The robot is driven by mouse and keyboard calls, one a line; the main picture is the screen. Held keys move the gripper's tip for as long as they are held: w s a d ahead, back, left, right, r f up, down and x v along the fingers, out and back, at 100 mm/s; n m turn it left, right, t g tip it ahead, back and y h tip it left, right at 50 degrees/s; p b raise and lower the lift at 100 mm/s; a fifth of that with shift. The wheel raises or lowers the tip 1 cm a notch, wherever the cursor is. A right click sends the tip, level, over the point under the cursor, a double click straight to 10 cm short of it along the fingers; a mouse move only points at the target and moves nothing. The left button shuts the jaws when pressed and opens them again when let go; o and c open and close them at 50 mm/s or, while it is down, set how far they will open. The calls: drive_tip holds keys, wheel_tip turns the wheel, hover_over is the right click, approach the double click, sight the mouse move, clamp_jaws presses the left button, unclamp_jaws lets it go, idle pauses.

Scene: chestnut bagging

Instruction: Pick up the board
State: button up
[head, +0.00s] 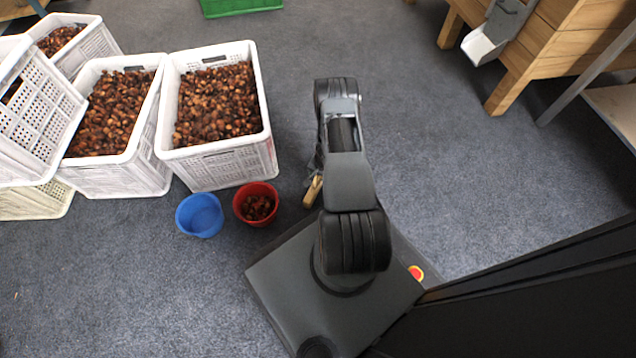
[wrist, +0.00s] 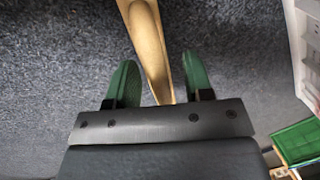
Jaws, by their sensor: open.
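The board, a narrow light-wood piece, shows in the wrist view (wrist: 148,45), running from the top edge down between my two green fingers. My gripper (wrist: 159,62) is open, with one finger on each side of the board and a gap visible on both sides. In the head view, a short piece of light wood (head: 313,191) shows just left of my arm, right of the red bucket. My arm hides the rest of it and most of my gripper there.
White crates full of chestnuts (head: 262,148) stand at the left. A blue bucket (head: 200,216) and a red bucket (head: 243,208) with some chestnuts stand before them. A wooden machine (head: 560,45) is at upper right. Carpet right of my arm is clear.

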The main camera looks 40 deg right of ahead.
drive_tip(key=shift+c, duration=0.4)
clamp_jaws()
drive_tip(key=shift+r, duration=0.15)
